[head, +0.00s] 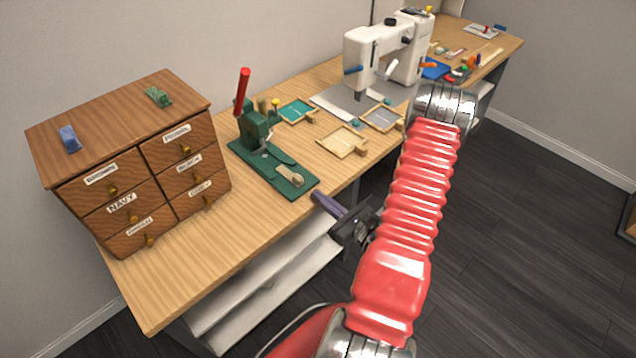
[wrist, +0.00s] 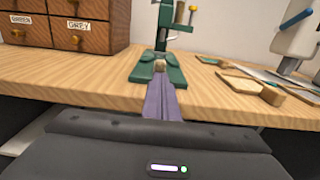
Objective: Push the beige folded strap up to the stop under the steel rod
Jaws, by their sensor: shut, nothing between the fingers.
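The beige folded strap (head: 290,177) lies on the near end of the green press's base plate (head: 309,183). In the wrist view the strap (wrist: 159,66) shows as a small beige patch just beyond my fingertips. The green press (head: 255,131) stands at the plate's far end with its red lever raised. The steel rod is too small to make out clearly, and I cannot make out the stop. My gripper (head: 317,195) is shut and empty, its purple fingers pointing at the strap from the table's front edge. In the wrist view the fingers (wrist: 160,80) partly hide the plate; I cannot tell whether they touch the strap.
A wooden drawer cabinet (head: 128,163) stands to the left of the press. Small wooden frames (head: 343,141) lie to the right, with a white sewing machine (head: 362,62) behind them. The table top (head: 215,245) is clear in front of the cabinet.

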